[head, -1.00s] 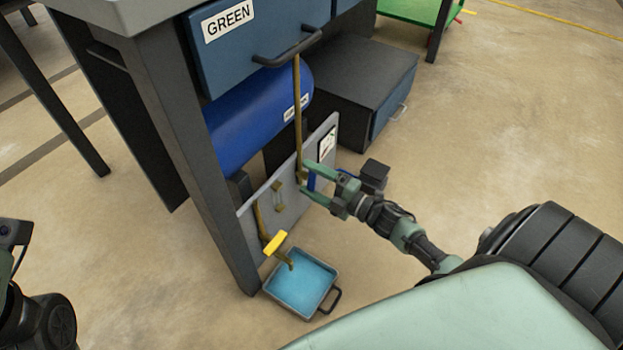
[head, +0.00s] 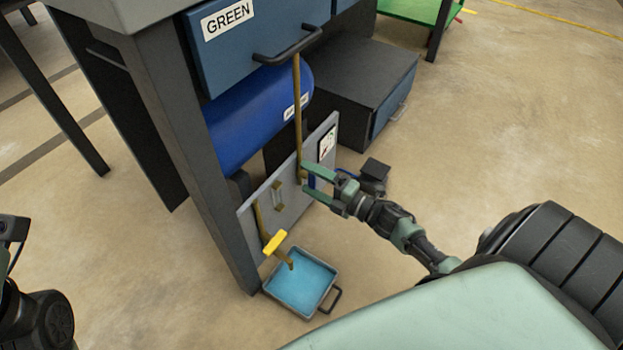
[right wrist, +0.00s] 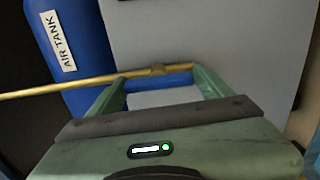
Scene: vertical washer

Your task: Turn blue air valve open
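The blue air valve (head: 312,181) sits on the brass pipe (head: 297,120) at the front of the grey panel (head: 290,207). My right gripper (head: 305,180) is at the valve, its two green fingers spread on either side of the blue handle. In the right wrist view the blue handle (right wrist: 160,82) spans most of the gap between the fingers, beside the brass pipe (right wrist: 75,88). I cannot tell whether the fingers touch it. My left arm (head: 30,310) shows at the left edge, but its fingers are not visible.
A blue air tank (head: 250,118) lies behind the panel under the table. A yellow-handled valve (head: 275,242) is lower left, above a tray of blue liquid (head: 303,288). A dark cabinet (head: 360,75) stands behind.

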